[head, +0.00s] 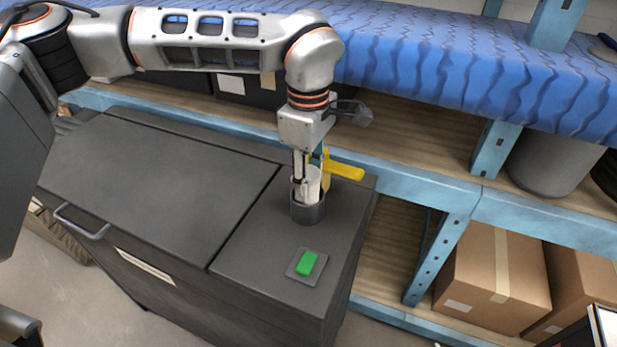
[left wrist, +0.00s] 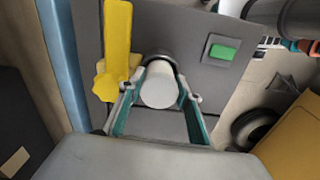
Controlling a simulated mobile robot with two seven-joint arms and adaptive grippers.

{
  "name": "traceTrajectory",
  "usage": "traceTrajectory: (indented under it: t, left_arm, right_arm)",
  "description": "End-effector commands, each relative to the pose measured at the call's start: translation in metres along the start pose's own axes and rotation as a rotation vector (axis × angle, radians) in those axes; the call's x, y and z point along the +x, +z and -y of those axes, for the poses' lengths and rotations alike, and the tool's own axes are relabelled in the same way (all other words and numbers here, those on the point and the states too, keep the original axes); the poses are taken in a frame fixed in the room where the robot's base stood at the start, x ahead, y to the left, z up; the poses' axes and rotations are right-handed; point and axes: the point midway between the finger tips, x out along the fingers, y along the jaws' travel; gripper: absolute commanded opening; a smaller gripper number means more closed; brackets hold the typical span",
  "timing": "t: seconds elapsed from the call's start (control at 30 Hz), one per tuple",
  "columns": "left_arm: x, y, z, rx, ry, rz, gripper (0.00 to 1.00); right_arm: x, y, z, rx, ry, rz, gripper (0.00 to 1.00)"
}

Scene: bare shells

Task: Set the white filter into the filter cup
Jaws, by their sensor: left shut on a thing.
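My left gripper (head: 307,180) points down over the right part of the dark grey cabinet and is shut on the white filter (head: 313,186). The filter is a plain white cylinder; in the left wrist view its round end (left wrist: 160,89) shows between the two teal-lined fingers. The filter cup (head: 307,212) is a dark grey open cylinder on the cabinet top. The filter's lower end is at the cup's mouth and hidden by its wall; how deep it sits I cannot tell. The cup's dark rim (left wrist: 158,58) shows behind the filter in the left wrist view. My right gripper is not in view.
A yellow handle-like piece (head: 345,171) stands close behind the cup, beside my gripper. A green button (head: 307,263) on a grey plate lies in front. The cabinet's wide left lid (head: 160,180) is clear. Blue shelving (head: 430,205) runs behind, with cardboard boxes (head: 492,278) at right.

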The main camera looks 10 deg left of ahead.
Motion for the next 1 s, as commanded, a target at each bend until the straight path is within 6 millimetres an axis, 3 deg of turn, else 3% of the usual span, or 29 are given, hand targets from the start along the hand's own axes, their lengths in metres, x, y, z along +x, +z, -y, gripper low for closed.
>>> traceTrajectory:
  t: [0.03, 0.1, 0.5, 0.53, 1.0]
  left_arm:
    - [-0.0001, -0.0004, -0.0008, -0.001, 0.002, 0.000, 0.41]
    - [-0.0002, -0.0005, -0.0010, -0.001, 0.003, 0.000, 0.53]
    - [-0.0018, -0.0014, -0.0045, -0.002, 0.013, 0.000, 0.53]
    - [-0.0018, -0.0015, -0.0046, -0.003, 0.013, 0.000, 0.46]
    - [-0.0026, -0.0018, -0.0049, -0.004, 0.014, 0.000, 0.45]
  right_arm:
    - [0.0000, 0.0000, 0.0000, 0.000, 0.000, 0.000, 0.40]
    - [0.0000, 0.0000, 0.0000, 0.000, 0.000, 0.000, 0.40]
    - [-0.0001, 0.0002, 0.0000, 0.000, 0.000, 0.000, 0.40]
    - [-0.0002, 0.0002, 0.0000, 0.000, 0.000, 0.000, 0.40]
    - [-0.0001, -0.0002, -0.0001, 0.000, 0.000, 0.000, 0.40]
